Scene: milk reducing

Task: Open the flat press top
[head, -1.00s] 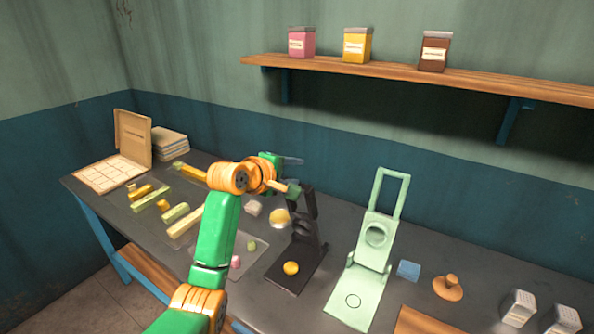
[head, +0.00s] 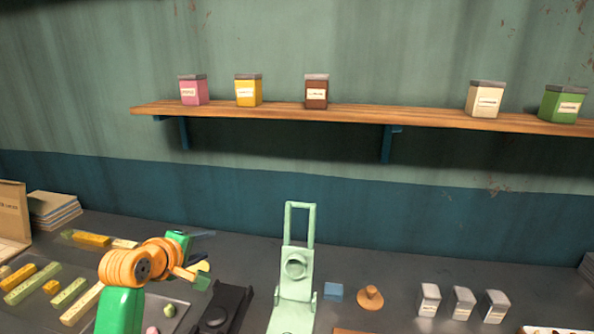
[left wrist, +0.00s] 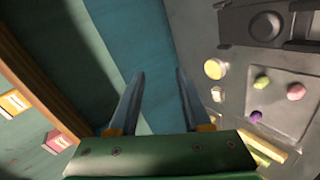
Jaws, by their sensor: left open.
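The black press (head: 225,303) is low in the head view, cut off by the bottom edge; its top looks lowered over the base, with a round part showing. It also shows at the upper right of the left wrist view (left wrist: 240,27). My left gripper (head: 205,235) is above and behind it, with its fingers pointing right. In the left wrist view the gripper (left wrist: 158,74) is open and empty, apart from the press. A pale green press (head: 296,290) stands right of the black one, its framed top upright. My right gripper is not in view.
A tray (left wrist: 283,118) holds several small coloured pieces. A blue block (head: 333,291), an orange knobbed piece (head: 370,298) and several grey-lidded containers (head: 462,302) stand to the right. A wooden shelf (head: 400,115) with jars runs above the table.

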